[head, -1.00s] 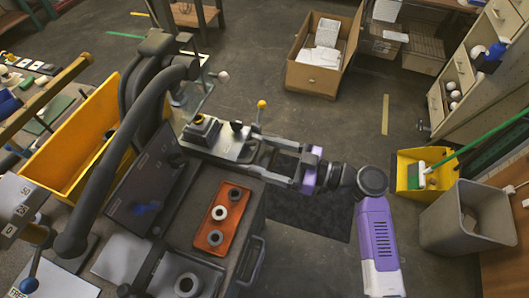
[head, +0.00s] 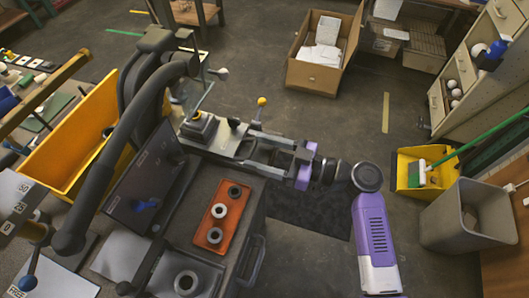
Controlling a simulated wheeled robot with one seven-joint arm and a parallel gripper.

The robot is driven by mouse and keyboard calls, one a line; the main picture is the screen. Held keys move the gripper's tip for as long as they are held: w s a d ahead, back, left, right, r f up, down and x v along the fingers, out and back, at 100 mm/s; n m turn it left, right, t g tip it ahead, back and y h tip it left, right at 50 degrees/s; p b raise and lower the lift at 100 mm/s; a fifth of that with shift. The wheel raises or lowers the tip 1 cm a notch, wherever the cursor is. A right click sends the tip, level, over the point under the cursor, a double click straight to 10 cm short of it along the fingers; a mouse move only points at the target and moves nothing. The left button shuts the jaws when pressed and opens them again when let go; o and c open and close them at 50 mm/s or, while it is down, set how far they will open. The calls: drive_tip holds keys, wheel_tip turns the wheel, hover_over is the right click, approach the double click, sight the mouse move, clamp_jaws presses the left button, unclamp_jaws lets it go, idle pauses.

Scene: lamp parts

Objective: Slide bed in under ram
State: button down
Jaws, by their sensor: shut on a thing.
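The bed (head: 222,143) is a light grey sliding plate at the near right side of a dark press (head: 158,45). It carries a dark block on a yellow base (head: 199,127) and a small black knob (head: 234,123). The ram itself is hard to make out behind the press's dark curved frame. My gripper (head: 258,143) reaches in from the right, its fingers shut at the bed's right end. The exact grip point is too small to see clearly. A yellow-balled pin (head: 261,102) stands just behind the fingers.
An orange tray (head: 207,238) with several rings lies on the cabinet top in front of the bed. A yellow bin (head: 68,140) stands left of the press. An open cardboard box (head: 310,76), yellow dustpan (head: 408,168) and grey bin (head: 465,225) stand on the floor.

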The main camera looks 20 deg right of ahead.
sight(247, 150)
drive_tip(key=x, duration=0.1)
drive_tip(key=b+x, duration=0.1)
drive_tip(key=shift+a+f, duration=0.2)
drive_tip(key=shift+a, duration=0.2)
drive_tip(key=shift+w+a+r+b, duration=0.1)
drive_tip(key=shift+w+a+b, duration=0.15)
drive_tip(key=shift+b, duration=0.15)
drive_tip(key=shift+r, duration=0.15)
drive_tip(key=c, duration=0.6)
unclamp_jaws()
drive_tip(key=shift+a, duration=0.15)
drive_tip(key=shift+o, duration=0.2)
drive_tip(key=shift+d, duration=0.2)
drive_tip(key=shift+s+d, duration=0.2)
drive_tip(key=shift+d, duration=0.15)
drive_tip(key=b+v, duration=0.1)
drive_tip(key=v, duration=0.5)
drive_tip(key=shift+s+d, duration=0.25)
drive_tip(key=shift+d, duration=0.05)
